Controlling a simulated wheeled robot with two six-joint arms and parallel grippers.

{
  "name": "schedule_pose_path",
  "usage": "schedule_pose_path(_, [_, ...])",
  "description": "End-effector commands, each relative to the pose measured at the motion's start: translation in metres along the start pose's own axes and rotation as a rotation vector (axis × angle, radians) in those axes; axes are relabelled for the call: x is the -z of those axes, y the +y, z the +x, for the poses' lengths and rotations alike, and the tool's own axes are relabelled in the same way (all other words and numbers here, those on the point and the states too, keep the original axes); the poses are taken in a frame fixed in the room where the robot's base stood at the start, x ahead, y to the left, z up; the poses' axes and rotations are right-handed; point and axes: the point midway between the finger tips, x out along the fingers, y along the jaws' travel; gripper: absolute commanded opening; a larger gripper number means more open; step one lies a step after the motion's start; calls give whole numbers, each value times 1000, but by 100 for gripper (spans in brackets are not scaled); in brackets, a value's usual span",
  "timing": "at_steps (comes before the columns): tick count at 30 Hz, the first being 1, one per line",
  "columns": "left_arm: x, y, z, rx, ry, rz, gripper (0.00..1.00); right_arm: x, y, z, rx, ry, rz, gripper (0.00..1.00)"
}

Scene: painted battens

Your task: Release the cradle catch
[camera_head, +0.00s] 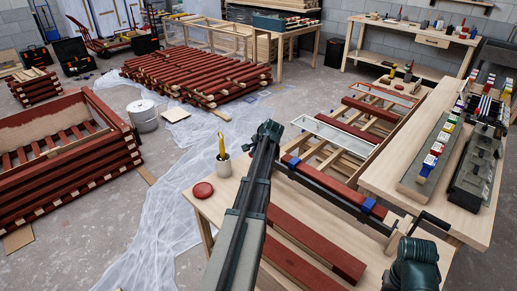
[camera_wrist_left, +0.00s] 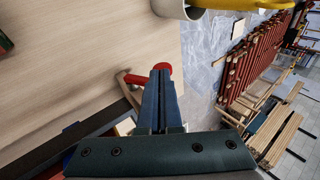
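The cradle is a long dark rail (camera_head: 335,192) with blue blocks on the light wooden bench; a red batten lies along it. In the left wrist view its dark beam (camera_wrist_left: 62,140) crosses the lower left. A small red-ended lever (camera_wrist_left: 134,79), which looks like the catch, stands at the beam's end. My left gripper (camera_wrist_left: 161,72) reaches over it with its fingers together. Red shows just beyond the fingertips; I cannot tell whether they touch it. In the head view my left gripper (camera_head: 270,128) is at the cradle's left end and hides the catch.
A cup (camera_head: 222,166) with a yellow-handled tool and a red disc (camera_head: 203,190) stand at the bench's left edge. Red battens (camera_head: 300,250) lie in front of the cradle. A raised wooden board (camera_head: 384,170) with coloured blocks is at right.

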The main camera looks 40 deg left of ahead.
Motion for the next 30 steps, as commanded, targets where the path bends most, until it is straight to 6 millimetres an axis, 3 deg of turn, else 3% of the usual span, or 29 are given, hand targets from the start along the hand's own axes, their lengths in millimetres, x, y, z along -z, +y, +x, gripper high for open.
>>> schedule_pose_path(3, [0, -15, 6, -112, 6, -21, 0, -1, 2, -16, 0, 0, 0, 50])
schedule_pose_path(9, [-3, -25, 23, -297, 21, -50, 0, -1, 2, -23, 0, 0, 0, 50])
schedule_pose_path(21, [-8, -33, 50, -585, 45, -93, 0, -1, 1, -15, 0, 0, 0, 50])
schedule_pose_path(30, [-12, -34, 58, -610, 47, -97, 0, 0, 1, -8, 0, 0, 0, 50])
